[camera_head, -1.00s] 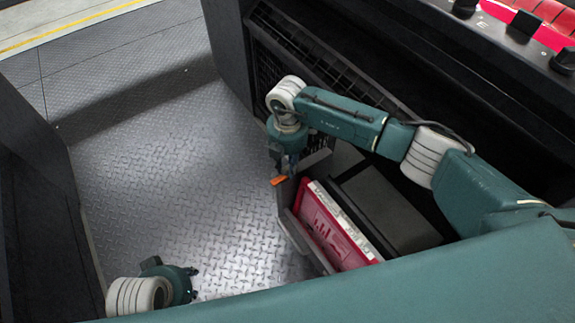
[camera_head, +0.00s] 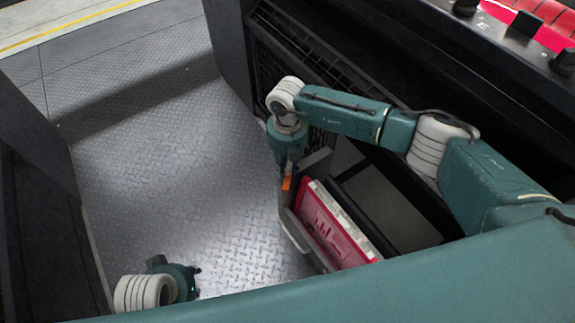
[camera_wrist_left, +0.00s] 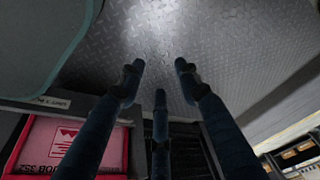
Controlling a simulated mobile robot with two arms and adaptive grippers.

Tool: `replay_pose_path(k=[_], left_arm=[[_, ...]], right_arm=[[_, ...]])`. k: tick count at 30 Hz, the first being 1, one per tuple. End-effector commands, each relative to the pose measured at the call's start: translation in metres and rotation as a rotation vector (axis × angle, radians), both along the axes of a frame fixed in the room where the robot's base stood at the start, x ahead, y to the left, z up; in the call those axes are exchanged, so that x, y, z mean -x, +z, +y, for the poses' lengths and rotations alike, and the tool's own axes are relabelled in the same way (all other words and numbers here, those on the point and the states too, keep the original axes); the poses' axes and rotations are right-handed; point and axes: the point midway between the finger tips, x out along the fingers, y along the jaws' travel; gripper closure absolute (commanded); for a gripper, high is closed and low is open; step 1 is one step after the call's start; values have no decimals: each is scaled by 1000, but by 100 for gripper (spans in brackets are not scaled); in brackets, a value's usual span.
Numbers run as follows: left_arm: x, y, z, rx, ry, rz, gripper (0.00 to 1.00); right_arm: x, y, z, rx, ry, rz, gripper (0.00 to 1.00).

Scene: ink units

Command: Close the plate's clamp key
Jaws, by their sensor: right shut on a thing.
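The red plate (camera_head: 335,225) with white markings stands tilted in a grey holder (camera_head: 296,232) at the centre right. The orange clamp key (camera_head: 287,184) is at the holder's far left corner and points upright in the picture. My right gripper (camera_head: 286,175) reaches down from above and is shut on the orange key, hiding part of it. My left gripper (camera_head: 196,282) is low at the left, over the floor and well apart from the plate. In the left wrist view its three fingers (camera_wrist_left: 160,82) are spread and empty. Part of the red plate (camera_wrist_left: 60,145) shows there at the lower left.
The dark machine (camera_head: 400,90) with a grille stands behind my right arm. A dark panel (camera_head: 35,220) borders the left side. The patterned metal floor (camera_head: 150,170) between them is clear. My own teal body covers the bottom right.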

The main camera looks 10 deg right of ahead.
Motion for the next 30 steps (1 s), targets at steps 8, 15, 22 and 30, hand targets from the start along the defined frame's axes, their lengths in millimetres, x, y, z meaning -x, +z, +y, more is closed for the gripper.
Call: replay_pose_path(k=[8, 15, 22, 30], left_arm=[[0, 14, -1, 3, 2, -13, 66], [9, 23, 2, 1, 6, -2, 66], [7, 41, 2, 3, 6, -22, 66], [14, 53, 4, -1, 3, -23, 66]], right_arm=[[1, 0, 0, -1, 262, -1, 100], [2, 0, 0, 0, 483, -2, 100], [3, 0, 0, 1, 654, -2, 100], [4, 1, 0, 0, 776, -2, 100]])
